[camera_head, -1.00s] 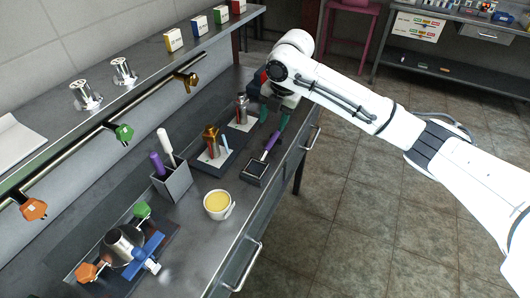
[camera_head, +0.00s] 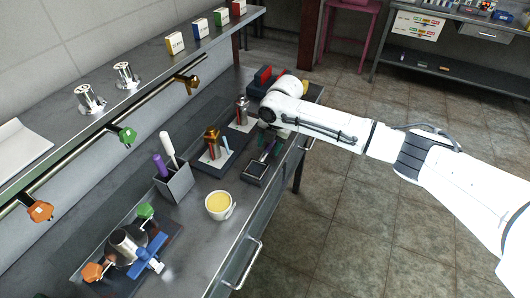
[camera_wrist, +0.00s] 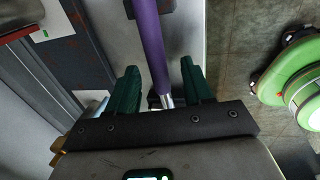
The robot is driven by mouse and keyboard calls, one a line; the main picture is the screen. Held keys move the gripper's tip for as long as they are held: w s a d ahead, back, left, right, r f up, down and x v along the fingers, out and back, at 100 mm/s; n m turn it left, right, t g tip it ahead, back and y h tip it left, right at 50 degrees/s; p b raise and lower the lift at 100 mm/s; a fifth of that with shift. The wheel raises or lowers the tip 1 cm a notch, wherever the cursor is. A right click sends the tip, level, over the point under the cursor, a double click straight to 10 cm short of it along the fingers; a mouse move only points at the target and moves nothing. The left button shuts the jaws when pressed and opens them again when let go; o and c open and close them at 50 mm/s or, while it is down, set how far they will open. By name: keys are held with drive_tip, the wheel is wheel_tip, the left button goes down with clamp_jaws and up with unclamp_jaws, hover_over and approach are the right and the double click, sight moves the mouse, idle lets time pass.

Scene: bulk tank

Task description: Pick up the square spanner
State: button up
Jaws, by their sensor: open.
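A purple-handled tool with a metal shaft, which I take to be the square spanner (camera_head: 269,149), is at the small black tray (camera_head: 254,174) near the bench's front edge. In the wrist view its purple handle (camera_wrist: 150,45) runs down between my green fingers, with the metal shaft just below. My gripper (camera_wrist: 160,88) is open, with one finger on each side of the tool and gaps showing on both sides. In the head view my gripper (camera_head: 270,141) is at the tool's far end, partly hidden by my wrist. The tool's square end cannot be made out.
A grey holder (camera_head: 175,185) with a purple and a white handle, a cup of yellow liquid (camera_head: 219,205) and a metal valve assembly (camera_head: 128,245) stand nearby. A brass fitting stands on a tray (camera_head: 213,166) beside the tool. The floor to the right is open.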

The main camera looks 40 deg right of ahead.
clamp_jaws()
idle(0.4)
idle(0.4)
drive_tip(key=shift+r+b, duration=0.3)
drive_tip(key=shift+r, duration=0.2)
drive_tip(key=s+a+r+b, duration=0.3)
drive_tip(key=s+a+r, duration=0.6)
drive_tip(key=r, duration=0.3)
drive_tip(key=shift+s, duration=0.85)
